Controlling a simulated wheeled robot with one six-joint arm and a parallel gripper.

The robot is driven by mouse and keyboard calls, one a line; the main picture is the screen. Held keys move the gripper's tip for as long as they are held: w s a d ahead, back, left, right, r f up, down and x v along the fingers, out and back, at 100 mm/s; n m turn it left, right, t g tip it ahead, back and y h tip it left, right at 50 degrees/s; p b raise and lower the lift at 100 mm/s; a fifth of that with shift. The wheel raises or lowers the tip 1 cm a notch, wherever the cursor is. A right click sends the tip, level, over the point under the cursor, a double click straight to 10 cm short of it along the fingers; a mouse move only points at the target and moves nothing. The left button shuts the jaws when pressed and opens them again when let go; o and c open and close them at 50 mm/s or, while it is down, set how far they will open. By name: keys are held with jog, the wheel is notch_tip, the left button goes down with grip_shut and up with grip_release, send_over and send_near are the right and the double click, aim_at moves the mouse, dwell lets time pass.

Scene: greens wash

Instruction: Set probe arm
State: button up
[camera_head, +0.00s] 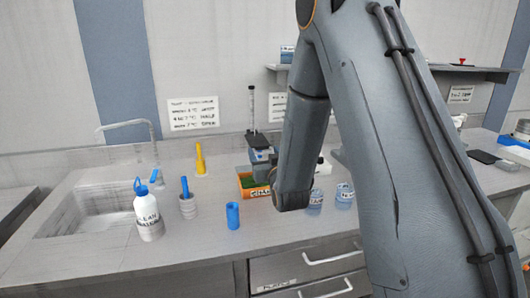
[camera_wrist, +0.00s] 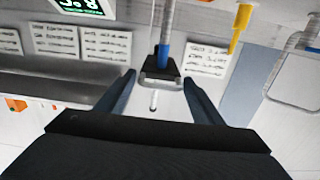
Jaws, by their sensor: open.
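The probe stand (camera_head: 251,106) rises at the back of the counter in the head view, a thin upright rod with a dark clamp and a blue-grey body below. In the wrist view, which looks upside down, the probe arm (camera_wrist: 161,62) appears as a dark and blue piece with a grey loop-like end and a small pale tip. My gripper (camera_wrist: 160,80) is open, with one finger on each side of this piece in the picture. I see a gap to each finger; depth is unclear. In the head view my forearm hides the gripper.
An orange tray (camera_head: 246,190) sits before the stand. A blue cup (camera_head: 233,216), a white wash bottle (camera_head: 148,216) and a yellow bottle (camera_head: 200,160) stand to the left. Two jars (camera_head: 314,204) (camera_head: 344,197) are by my arm. The sink (camera_head: 85,208) is far left. A lit display (camera_wrist: 80,7) shows in the wrist view.

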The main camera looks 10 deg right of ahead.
jog(key=c, duration=1.2)
notch_tip(320, 180, up, 10)
jog(key=p, duration=0.3)
jog(key=shift+w, duration=0.15)
jog(key=o, duration=1.2)
jog(key=shift+d, duration=0.1)
jog(key=shift+f, duration=0.1)
jog(key=shift+s, duration=0.2)
